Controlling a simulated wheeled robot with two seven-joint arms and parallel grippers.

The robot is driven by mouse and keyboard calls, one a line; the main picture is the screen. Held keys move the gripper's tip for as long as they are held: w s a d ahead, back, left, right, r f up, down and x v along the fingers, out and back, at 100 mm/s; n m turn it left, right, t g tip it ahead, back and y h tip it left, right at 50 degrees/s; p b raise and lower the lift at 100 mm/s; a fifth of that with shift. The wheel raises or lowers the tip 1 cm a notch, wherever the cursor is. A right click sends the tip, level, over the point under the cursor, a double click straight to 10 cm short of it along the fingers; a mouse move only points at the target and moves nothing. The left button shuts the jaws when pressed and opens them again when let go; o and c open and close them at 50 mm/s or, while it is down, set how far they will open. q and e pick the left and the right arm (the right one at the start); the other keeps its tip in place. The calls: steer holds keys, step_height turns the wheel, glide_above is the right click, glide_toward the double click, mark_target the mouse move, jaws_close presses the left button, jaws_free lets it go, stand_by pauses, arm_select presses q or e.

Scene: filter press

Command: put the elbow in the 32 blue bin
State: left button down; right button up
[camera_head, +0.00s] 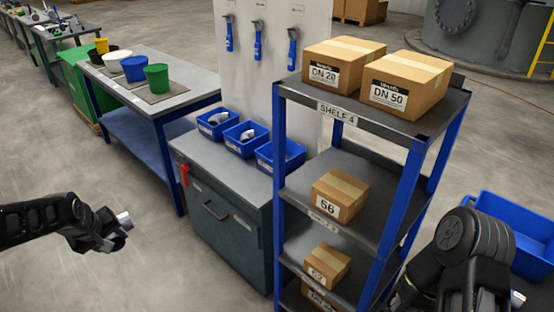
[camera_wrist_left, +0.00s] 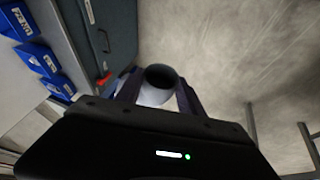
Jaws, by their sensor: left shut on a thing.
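My left gripper (camera_head: 117,228) is shut on a pale grey elbow (camera_head: 124,217), held in the air over open floor at the left. In the left wrist view, the elbow (camera_wrist_left: 158,84) sits between the two fingers, its dark round opening showing. Three blue bins stand in a row on the grey cabinet (camera_head: 192,149): the left bin (camera_head: 204,129), the middle bin (camera_head: 238,149) and the right bin (camera_head: 264,164), partly behind a shelf post. The bins hold pale parts.
A blue-framed shelf (camera_head: 345,150) with cardboard boxes stands right of the cabinet. A workbench (camera_head: 180,98) with coloured buckets is behind at the left. A large blue crate (camera_head: 500,212) is at the far right. The floor between my left gripper and the cabinet is clear.

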arm_select(q)
steer(key=shift+d, duration=0.15)
stand_by(0.3)
steer(key=s+d+f+m+h, duration=0.1)
steer(key=d+f+m, duration=0.2)
steer(key=d, duration=0.4)
steer(key=s+d+f+m+h, duration=0.1)
steer(key=d+f+m, duration=0.2)
steer(key=d+f, duration=0.2)
steer(key=s+d+f+m+g+h, duration=0.1)
steer(key=s+d+f+m+h, duration=0.1)
steer(key=d, duration=0.9)
step_height(320, 180, down, 2)
steer(key=shift+f+m, duration=0.15)
steer(key=shift+m, duration=0.55)
